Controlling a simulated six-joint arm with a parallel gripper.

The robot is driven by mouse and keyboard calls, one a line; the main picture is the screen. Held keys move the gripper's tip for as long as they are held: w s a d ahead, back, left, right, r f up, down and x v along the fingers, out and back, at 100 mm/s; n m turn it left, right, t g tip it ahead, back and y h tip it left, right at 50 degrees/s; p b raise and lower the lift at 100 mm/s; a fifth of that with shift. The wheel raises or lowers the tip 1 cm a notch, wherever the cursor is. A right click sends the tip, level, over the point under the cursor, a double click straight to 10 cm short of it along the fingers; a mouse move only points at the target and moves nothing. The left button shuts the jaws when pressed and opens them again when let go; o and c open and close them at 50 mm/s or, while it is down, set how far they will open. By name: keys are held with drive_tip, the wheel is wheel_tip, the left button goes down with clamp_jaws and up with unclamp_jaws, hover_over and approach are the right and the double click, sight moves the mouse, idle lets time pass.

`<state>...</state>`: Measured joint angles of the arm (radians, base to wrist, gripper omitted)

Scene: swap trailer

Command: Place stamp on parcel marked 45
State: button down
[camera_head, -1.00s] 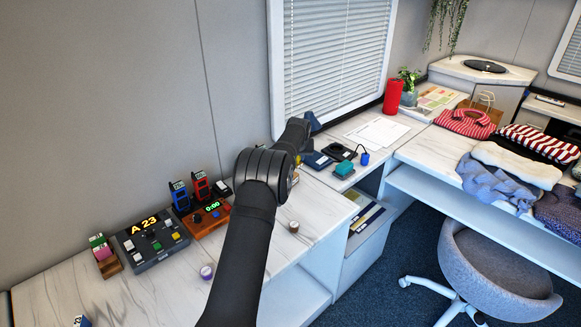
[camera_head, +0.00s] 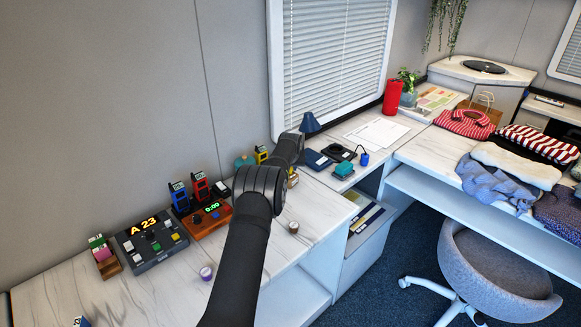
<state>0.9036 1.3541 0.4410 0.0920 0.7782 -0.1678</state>
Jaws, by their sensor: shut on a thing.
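My dark arm rises from the bottom middle and reaches toward the window wall. Its far end lies over the back of the marble counter (camera_head: 125,296). The jaws are hidden behind my own wrist, so I cannot see them or what is between them. A small tan and white box (camera_head: 293,178) shows partly at the right of my wrist, with no readable marking. I cannot make out a stamp or a number 45.
A yellow device (camera_head: 262,154) and teal object (camera_head: 245,161) stand behind my arm. A panel reading "A 23" (camera_head: 150,240) and an orange timer box (camera_head: 207,217) stand left. A purple-topped cylinder (camera_head: 206,272) and brown-topped cylinder (camera_head: 293,227) stand near the front.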

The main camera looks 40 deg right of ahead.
drive_tip(key=c, duration=1.3)
unclamp_jaws()
drive_tip(key=shift+o, duration=0.2)
drive_tip(key=shift+s+a+r, duration=0.1)
drive_tip(key=shift+s+r, duration=0.05)
drive_tip(key=shift+r, duration=0.35)
drive_tip(key=v, duration=1.1)
drive_tip(key=shift+s+a, duration=0.1)
drive_tip(key=shift+f, duration=0.1)
drive_tip(key=x, duration=1.2)
